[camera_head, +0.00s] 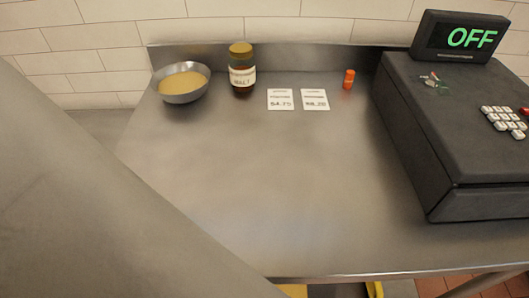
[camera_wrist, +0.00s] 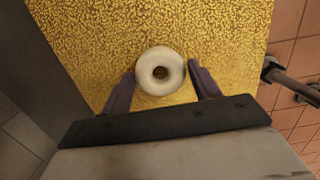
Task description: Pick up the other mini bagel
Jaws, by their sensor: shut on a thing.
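A pale, ring-shaped mini bagel (camera_wrist: 160,87) shows in the wrist view, with its hole facing the camera. My gripper (camera_wrist: 162,82) has its two dark fingers on either side of the bagel and is shut on it. Behind the bagel is a speckled yellow surface (camera_wrist: 110,35); I cannot tell whether the bagel still touches it. Neither the bagel nor my gripper can be made out in the head view.
The steel counter (camera_head: 260,185) is mostly clear. A bowl (camera_head: 180,97), a malt jar (camera_head: 242,78), two price cards, and an orange-capped shaker (camera_head: 348,80) stand at its back. A cash register (camera_head: 455,130) fills the right. Red tiles (camera_wrist: 297,70) lie beside the yellow surface.

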